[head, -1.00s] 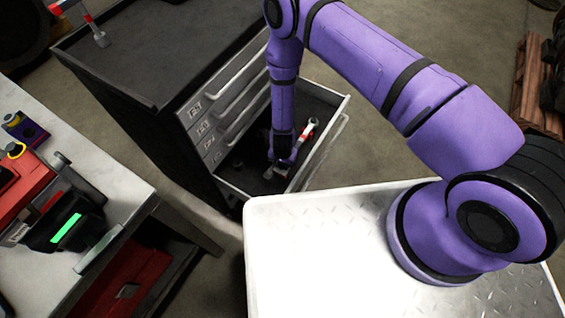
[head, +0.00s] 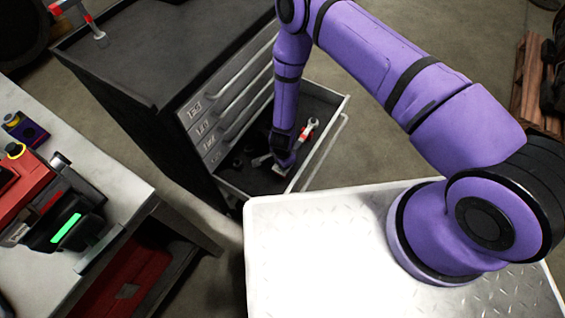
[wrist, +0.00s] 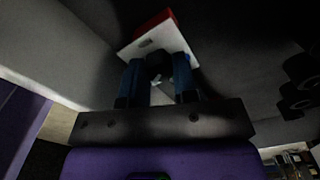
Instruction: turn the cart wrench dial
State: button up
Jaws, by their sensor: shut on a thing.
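My gripper (head: 281,163) reaches down into this drawer, at the wrench's near end. In the wrist view its two blue fingers (wrist: 158,80) are shut on a dark round piece (wrist: 158,65), which I take to be the wrench dial. A pale block with a red edge (wrist: 152,42) shows just beyond the fingertips. My arm and fingers hide much of the wrench, and any marks on the dial cannot be read.
Dark round parts (head: 240,160) lie in the drawer left of my gripper; similar ones show in the wrist view (wrist: 298,72). A workbench (head: 120,185) with tools is at left. Floor is clear beyond the drawer.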

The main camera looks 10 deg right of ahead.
dwell(0.4)
jog(key=o, duration=0.9)
jog(key=shift+o, duration=0.2)
jog(key=shift+r, duration=0.1)
notch_tip(320, 180, up, 11)
jog(key=shift+f, duration=0.2)
